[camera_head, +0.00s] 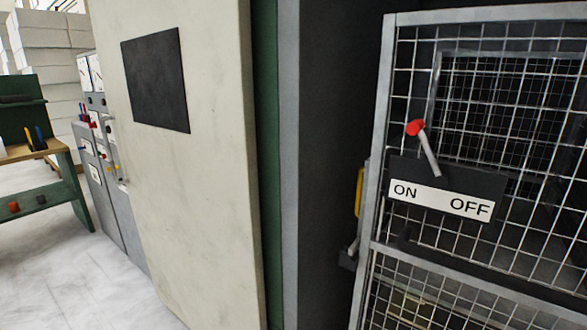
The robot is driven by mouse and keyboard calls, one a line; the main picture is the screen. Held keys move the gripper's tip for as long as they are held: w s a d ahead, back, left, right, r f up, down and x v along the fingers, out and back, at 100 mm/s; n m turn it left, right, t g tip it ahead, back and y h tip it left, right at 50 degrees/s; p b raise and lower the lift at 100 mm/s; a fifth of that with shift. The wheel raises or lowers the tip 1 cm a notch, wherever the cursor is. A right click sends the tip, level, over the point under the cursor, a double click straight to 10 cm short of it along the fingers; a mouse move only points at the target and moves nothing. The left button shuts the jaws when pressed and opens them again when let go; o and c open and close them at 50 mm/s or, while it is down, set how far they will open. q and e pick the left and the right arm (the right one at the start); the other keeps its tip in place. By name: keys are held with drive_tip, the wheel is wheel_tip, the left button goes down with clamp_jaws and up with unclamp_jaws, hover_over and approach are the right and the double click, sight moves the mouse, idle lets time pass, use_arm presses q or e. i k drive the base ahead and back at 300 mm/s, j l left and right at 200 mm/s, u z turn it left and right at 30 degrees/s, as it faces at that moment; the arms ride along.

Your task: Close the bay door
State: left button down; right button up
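A mesh door (376,180) with a light grey metal frame stands at the right. It looks swung out at an angle, with a dark gap between it and the grey post (289,160). I cannot tell for certain that it is the bay door. A dark plate with a white ON/OFF label (440,198) is on the mesh. A lever with a red knob (415,128) rises above the label, leaning left. A yellow part (359,192) shows at the frame's left edge. Neither of my grippers is in view.
A large cream panel (205,200) with a dark square fills the middle left. A grey control cabinet (105,170) stands behind it. A green workbench (50,190) with small items is at the far left, with white stacked blocks behind. Pale floor (80,285) is clear at the lower left.

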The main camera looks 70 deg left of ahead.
sight(177, 75)
drive_tip(key=u, duration=3.15)
